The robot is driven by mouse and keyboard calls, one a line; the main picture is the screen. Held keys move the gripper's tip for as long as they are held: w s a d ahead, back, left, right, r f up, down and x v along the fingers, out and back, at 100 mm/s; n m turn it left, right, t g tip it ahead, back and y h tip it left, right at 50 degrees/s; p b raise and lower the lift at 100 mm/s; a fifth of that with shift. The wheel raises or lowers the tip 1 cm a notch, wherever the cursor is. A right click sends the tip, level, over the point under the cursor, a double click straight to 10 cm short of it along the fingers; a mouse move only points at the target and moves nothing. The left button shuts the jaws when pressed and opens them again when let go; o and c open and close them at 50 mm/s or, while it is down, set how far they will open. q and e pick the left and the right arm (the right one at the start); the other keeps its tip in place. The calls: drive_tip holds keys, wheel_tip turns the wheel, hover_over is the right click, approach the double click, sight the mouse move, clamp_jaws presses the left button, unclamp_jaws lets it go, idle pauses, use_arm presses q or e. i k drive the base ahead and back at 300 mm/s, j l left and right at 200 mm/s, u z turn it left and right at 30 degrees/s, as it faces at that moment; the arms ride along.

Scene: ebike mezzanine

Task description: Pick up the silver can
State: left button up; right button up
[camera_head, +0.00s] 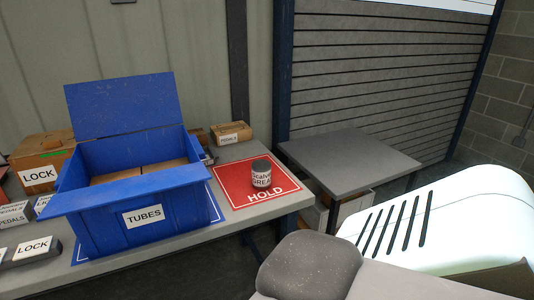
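The can (261,174) stands upright on a red mat marked HOLD (233,186), near the right end of the grey table (184,262). It has a dark top and a pale label with dark print, partly readable as "GREASE". Nothing touches it or stands in front of it. Neither of my grippers shows in the head view.
A blue open-lidded bin labelled TUBES (107,205) holds cardboard boxes left of the can. A small carton (231,133) stands behind the mat. LOCK and PEDALS boxes crowd the left. A separate dark table (350,158) stands right. The mat around the can is clear.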

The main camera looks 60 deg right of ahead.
sight(261, 169)
drive_tip(key=k+l, duration=0.1)
drive_tip(key=l, duration=0.25)
drive_tip(key=k+l, duration=0.15)
drive_tip(key=l, duration=0.25)
drive_tip(key=k+l, duration=0.1)
drive_tip(key=l, duration=0.25)
drive_tip(key=k+l, duration=0.15)
drive_tip(key=l, duration=0.25)
drive_tip(key=k+l, duration=0.1)
drive_tip(key=l, duration=0.25)
drive_tip(key=u, duration=0.05)
